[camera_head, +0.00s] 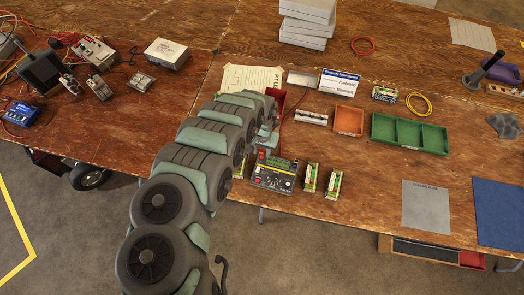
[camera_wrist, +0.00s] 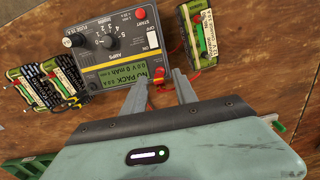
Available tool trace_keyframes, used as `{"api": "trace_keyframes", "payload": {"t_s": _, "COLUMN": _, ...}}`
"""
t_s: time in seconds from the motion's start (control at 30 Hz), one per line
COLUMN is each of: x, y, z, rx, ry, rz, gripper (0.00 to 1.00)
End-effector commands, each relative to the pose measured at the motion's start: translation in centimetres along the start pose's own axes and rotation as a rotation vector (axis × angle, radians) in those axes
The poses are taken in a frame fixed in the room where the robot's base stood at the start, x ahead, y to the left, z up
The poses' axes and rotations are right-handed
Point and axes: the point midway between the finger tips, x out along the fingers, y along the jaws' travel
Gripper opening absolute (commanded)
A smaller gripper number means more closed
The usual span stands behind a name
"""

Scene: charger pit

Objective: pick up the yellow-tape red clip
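A small red clip (camera_wrist: 160,87) lies at the charger's edge in the wrist view, with a small yellowish patch at its far end. My gripper (camera_wrist: 160,79) is open, with one finger on each side of the clip and gaps appearing to remain between them. More red, a lead or second clip (camera_wrist: 196,75), shows just right of the right finger. The charger (camera_wrist: 112,50) has a green display reading "NO PACK". It also shows in the head view (camera_head: 273,176), where my arm hides the clip and the fingers.
Battery packs flank the charger in the wrist view, at left (camera_wrist: 38,90) and upper right (camera_wrist: 200,38). In the head view, two packs (camera_head: 310,178) (camera_head: 334,185) stand right of the charger. An orange tray (camera_head: 348,121) and green tray (camera_head: 408,133) lie farther right.

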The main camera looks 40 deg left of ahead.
Motion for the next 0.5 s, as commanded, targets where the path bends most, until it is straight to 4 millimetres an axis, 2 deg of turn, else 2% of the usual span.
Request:
{"api": "trace_keyframes", "payload": {"t_s": 0.07, "x": -0.01, "y": 0.00, "z": -0.01, "rx": 0.000, "ry": 0.000, "rz": 0.000, "gripper": 0.27}}
{"api": "trace_keyframes", "payload": {"t_s": 0.4, "x": -0.02, "y": 0.00, "z": -0.02, "rx": 0.000, "ry": 0.000, "rz": 0.000, "gripper": 0.00}}
{"api": "trace_keyframes", "payload": {"t_s": 0.5, "x": -0.02, "y": 0.01, "z": -0.03, "rx": 0.000, "ry": 0.001, "rz": 0.000, "gripper": 0.00}}
